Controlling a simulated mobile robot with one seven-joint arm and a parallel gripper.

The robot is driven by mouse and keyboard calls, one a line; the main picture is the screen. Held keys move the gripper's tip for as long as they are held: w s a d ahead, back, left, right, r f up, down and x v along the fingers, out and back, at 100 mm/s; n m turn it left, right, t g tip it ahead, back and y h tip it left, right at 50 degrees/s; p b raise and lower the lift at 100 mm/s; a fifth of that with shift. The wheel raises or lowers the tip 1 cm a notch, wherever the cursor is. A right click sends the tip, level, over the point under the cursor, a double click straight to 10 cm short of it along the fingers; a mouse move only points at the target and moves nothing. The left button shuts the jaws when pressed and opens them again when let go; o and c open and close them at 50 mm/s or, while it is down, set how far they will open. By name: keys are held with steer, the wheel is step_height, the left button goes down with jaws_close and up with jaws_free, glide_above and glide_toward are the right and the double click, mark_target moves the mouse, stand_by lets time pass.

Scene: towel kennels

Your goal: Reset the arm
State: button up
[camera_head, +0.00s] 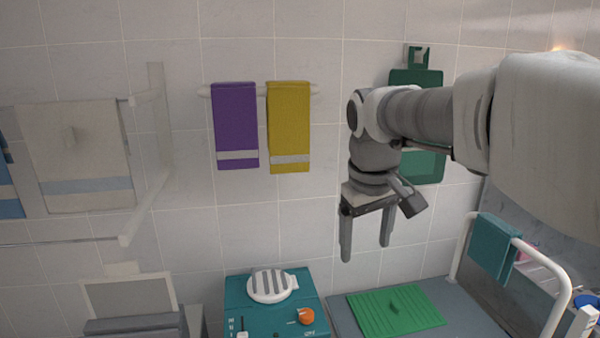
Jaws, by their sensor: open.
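My arm reaches in from the right in the head view, bent down at its wrist. My gripper (366,250) hangs with its two fingers pointing down. The fingers are apart with nothing between them. It is in front of the tiled wall, above and behind the green mat in the picture, and touches nothing that I can see. Part of the green wall-hung item (428,165) is hidden behind my arm.
A purple towel (236,128) and a yellow towel (289,130) hang on a wall rail. Below stand a teal machine (240,290) and a table with a green ribbed mat (360,312). A teal towel (492,245) hangs on a white rail at right. A beige towel (80,150) hangs at left.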

steer(key=s+d+f+m+t, duration=0.1)
steer(key=s+f+m, duration=0.1)
steer(key=s, duration=0.7)
steer(key=s+d+f+m+t, duration=0.2)
steer(key=s+f, duration=0.2)
steer(key=s, duration=0.5)
steer(key=shift+s+y, duration=0.25)
steer(key=shift+y, duration=0.05)
steer(key=shift+a+f, duration=0.1)
stand_by(0.4)
